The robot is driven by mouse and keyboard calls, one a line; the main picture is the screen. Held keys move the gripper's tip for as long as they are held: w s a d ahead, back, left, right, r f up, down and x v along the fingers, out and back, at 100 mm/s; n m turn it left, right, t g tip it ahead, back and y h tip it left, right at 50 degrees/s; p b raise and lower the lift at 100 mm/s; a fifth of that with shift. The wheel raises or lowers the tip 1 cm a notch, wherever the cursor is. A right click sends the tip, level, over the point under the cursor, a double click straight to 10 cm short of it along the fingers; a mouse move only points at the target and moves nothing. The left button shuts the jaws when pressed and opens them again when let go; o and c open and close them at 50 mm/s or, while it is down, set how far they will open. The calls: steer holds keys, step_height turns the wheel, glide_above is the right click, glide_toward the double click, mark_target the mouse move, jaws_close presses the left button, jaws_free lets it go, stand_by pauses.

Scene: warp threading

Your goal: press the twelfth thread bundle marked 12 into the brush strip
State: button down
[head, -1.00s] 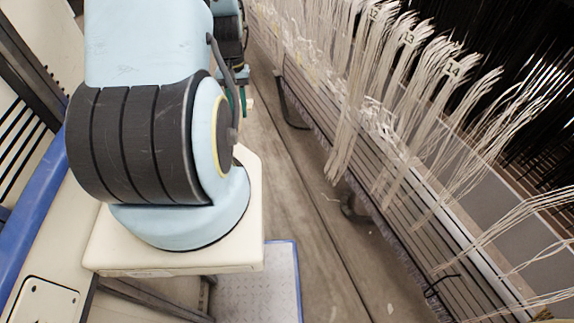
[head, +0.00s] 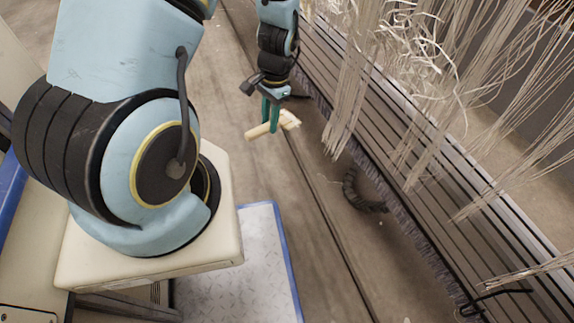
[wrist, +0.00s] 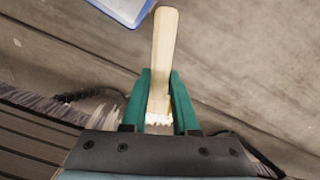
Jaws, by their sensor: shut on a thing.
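My gripper (head: 270,116) is shut on a small pale wooden brush (head: 255,131), with light bristles at its right end. In the wrist view, the teal fingers (wrist: 160,100) clasp the brush (wrist: 165,45) near its bristles, and the handle points up the picture. Pale thread bundles hang at the right in the head view. The leftmost long bundle (head: 346,95) hangs over the slatted frame; no number labels are readable now, so I cannot tell which is 12. A bristly dark strip (head: 408,226) runs along the frame's lower edge. My gripper is left of it, apart from the threads.
The slatted frame (head: 450,235) runs diagonally down the right side. A dark coiled thing (head: 362,192) lies beside its edge. A blue-edged metal plate (head: 240,265) is on the floor. Bare floor (head: 315,250) lies between plate and frame.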

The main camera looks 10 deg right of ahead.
steer(key=s+d+f+m+b, duration=0.35)
steer(key=f+b, duration=0.25)
steer(key=f, duration=0.2)
steer(key=d+b, duration=0.1)
steer(key=d, duration=0.6)
steer(key=shift+w+d+f, duration=0.15)
steer(key=shift+w+d, duration=0.2)
steer(key=shift+w, duration=0.05)
